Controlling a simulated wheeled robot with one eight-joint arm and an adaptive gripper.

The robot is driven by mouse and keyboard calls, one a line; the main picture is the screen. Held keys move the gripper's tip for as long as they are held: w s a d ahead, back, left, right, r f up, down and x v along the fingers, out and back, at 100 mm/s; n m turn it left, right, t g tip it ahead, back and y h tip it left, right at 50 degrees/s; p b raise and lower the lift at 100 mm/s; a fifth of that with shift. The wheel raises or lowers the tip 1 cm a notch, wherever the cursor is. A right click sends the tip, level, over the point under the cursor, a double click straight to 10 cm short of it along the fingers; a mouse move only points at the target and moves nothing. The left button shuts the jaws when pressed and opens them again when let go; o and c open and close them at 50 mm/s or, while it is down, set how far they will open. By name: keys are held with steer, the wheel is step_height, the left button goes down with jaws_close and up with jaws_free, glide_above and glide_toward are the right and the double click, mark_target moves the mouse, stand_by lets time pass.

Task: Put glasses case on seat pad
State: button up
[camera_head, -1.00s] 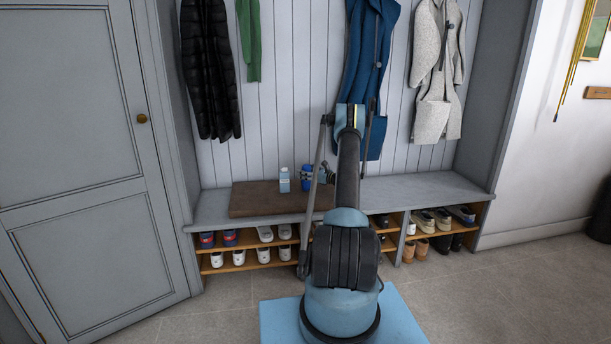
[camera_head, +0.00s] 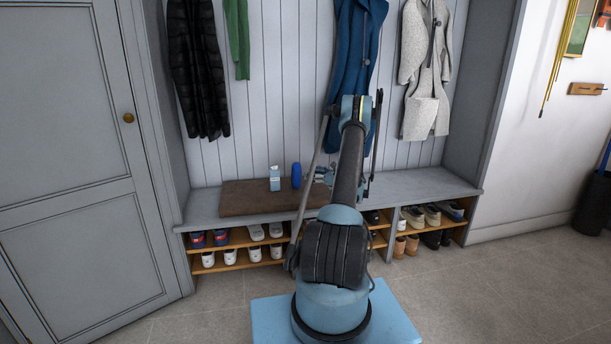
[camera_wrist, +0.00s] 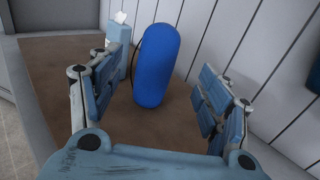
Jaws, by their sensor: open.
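The glasses case, a blue rounded capsule (camera_head: 296,175), stands upright on the brown seat pad (camera_head: 245,205) near the back wall. In the wrist view the case (camera_wrist: 156,65) stands on the pad (camera_wrist: 55,85) with a thin dark loop at its left edge. My gripper (camera_head: 324,175) is just right of the case in the head view. In the wrist view my gripper's (camera_wrist: 155,90) fingers are spread wide, with the case beyond and between them and visible gaps on both sides.
A light blue and white tissue box (camera_head: 275,180) stands left of the case; it also shows in the wrist view (camera_wrist: 119,40), close to the left finger. Coats hang above the grey bench (camera_head: 425,183). Shoes fill the shelves below. The pad's left part is clear.

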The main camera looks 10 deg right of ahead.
steer(key=s+a+r+n+g+h, duration=0.1)
steer(key=s+a+r+n+g, duration=0.15)
steer(key=s+a+r, duration=0.35)
steer(key=s+a+r+n+g, duration=0.2)
steer(key=a+r+n, duration=0.2)
steer(key=r, duration=0.4)
steer(key=s+a+r+n+g+h, duration=0.15)
steer(key=s+a+r+n, duration=0.3)
steer(key=s, duration=0.45)
steer(key=s+a+r+n+g+h, duration=0.1)
steer(key=s+a+r+n+h, duration=0.15)
steer(key=s+a+r, duration=0.4)
steer(key=s+f+n+g+h, duration=0.3)
steer(key=s+n, duration=0.4)
steer(key=s, duration=1.7)
steer(key=s+d+f+n+h, duration=0.2)
steer(key=s+f+n, duration=0.1)
steer(key=s, duration=0.6)
steer(key=s+d+f+n+h, duration=0.2)
steer(key=s+f+n, duration=0.2)
steer(key=s, duration=0.6)
steer(key=shift+d+f+g, duration=0.3)
steer(key=shift+f, duration=0.45)
steer(key=shift+w, duration=0.1)
